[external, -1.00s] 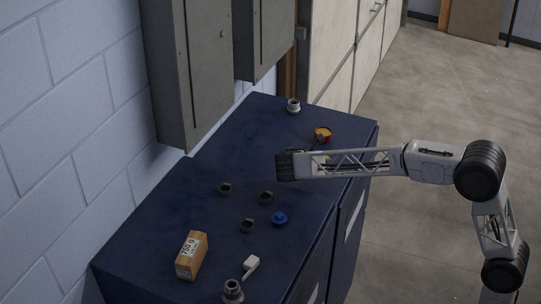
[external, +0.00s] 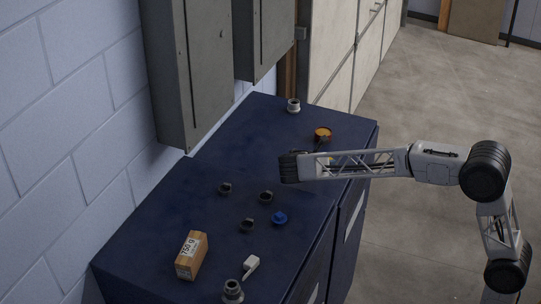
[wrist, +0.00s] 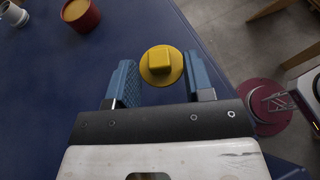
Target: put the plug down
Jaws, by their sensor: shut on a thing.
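A yellow plug (wrist: 161,64), a round disc with a square raised knob, sits between the blue fingertips of my gripper (wrist: 162,76) in the wrist view. My gripper is shut on it. I cannot tell how far the plug is above the surface.
An orange-red cup (external: 322,134) and a white fitting (external: 293,106) stand toward the back. Several dark fittings (external: 266,197), a blue plug-like piece (external: 279,218), a cardboard box (external: 191,255), a white piece (external: 251,263) and a grey fitting (external: 232,291) occupy the front. The bench's right edge is close.

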